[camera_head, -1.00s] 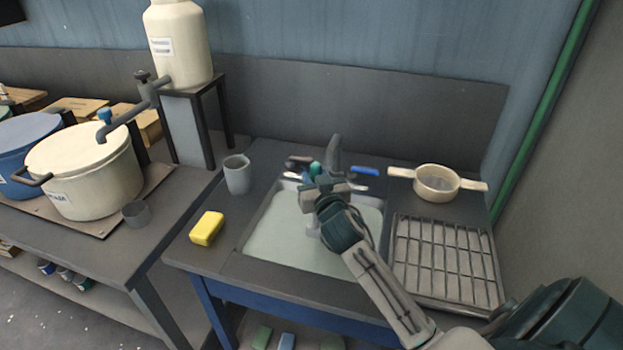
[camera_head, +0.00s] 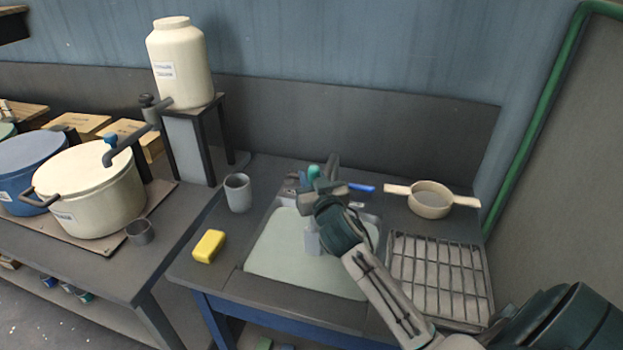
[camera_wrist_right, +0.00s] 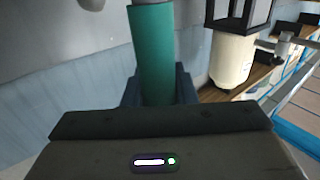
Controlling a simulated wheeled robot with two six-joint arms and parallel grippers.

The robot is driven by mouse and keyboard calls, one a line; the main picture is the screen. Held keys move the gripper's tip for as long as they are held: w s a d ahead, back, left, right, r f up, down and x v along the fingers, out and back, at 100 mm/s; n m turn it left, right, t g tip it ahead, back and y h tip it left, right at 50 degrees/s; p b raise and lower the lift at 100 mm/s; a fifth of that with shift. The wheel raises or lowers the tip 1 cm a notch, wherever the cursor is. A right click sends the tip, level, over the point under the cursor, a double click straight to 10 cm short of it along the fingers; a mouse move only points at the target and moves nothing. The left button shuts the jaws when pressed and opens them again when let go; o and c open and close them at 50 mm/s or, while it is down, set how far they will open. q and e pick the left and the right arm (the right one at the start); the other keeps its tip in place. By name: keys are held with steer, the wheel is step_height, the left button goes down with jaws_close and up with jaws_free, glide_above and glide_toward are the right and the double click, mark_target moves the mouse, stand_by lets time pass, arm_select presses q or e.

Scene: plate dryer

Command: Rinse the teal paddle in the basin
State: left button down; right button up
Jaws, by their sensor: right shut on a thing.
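The teal paddle's handle (camera_head: 314,171) sticks up from my right gripper (camera_head: 322,190) in the head view. In the right wrist view the teal handle (camera_wrist_right: 153,50) stands between the jaws, and my right gripper (camera_wrist_right: 158,95) is shut on it. The gripper is over the back part of the basin (camera_head: 280,262), which has a pale, flat surface inside. A pale grey piece shows under the gripper over the basin; I cannot tell whether it is the paddle's lower end or whether it touches the surface. My left gripper is not in view.
A yellow sponge (camera_head: 209,246) and a grey cup (camera_head: 237,192) stand left of the basin. A wire rack (camera_head: 440,275) and a two-handled strainer (camera_head: 431,200) are on the right. A blue-handled tool (camera_head: 361,188) lies behind. Large pots (camera_head: 88,195) are far left.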

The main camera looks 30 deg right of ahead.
step_height(320, 180, up, 10)
steer(key=p, duration=0.7)
steer(key=shift+f, duration=0.25)
